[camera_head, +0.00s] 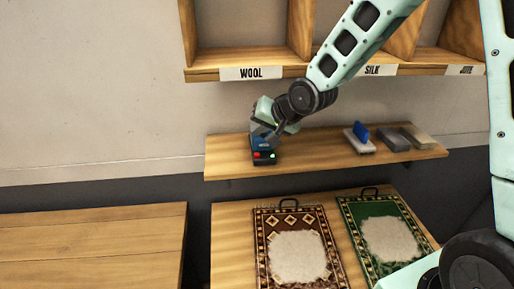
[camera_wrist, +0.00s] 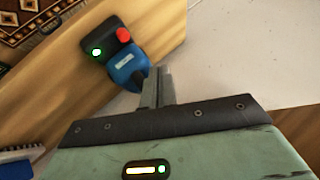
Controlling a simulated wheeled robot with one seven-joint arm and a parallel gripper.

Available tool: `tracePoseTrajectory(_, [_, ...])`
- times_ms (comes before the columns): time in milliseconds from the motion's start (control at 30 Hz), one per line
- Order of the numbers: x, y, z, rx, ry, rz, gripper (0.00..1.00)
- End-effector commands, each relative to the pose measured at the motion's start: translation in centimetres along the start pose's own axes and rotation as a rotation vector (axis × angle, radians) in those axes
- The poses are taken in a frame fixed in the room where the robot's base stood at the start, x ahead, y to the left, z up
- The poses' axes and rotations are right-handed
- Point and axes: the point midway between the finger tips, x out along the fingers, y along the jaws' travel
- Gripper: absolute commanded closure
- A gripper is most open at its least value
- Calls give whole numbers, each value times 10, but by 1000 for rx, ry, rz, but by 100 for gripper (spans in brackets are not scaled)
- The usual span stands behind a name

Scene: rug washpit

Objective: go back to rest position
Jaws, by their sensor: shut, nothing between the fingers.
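My gripper (camera_wrist: 158,86) is shut and empty in the wrist view, its fingertips close to a blue and black device (camera_wrist: 127,65) with a red button and a lit green light. I cannot tell whether they touch. In the head view the device (camera_head: 264,156) sits at the left part of the wooden wall shelf (camera_head: 225,165). My arm reaches in from the upper right, and its wrist end is just above the device, partly hiding it. The fingertips are hard to make out in the head view.
A blue-handled brush (camera_head: 361,138) and grey blocks (camera_head: 395,140) lie on the shelf's right. Cubbies labelled WOOL (camera_head: 251,73), SILK and JUTE hang above. Below, a brown rug (camera_head: 265,235) and a green rug (camera_head: 352,220) lie on a wooden table. A bare wooden surface (camera_head: 90,245) is at left.

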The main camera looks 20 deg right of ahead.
Motion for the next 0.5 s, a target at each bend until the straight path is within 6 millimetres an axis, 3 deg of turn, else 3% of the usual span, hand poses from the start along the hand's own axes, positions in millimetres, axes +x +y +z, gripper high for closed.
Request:
tracePoseTrajectory(367, [1,0,2,-3,-2,1,100])
tracePoseTrajectory(500, [1,-4,32,-79,-54,27,100])
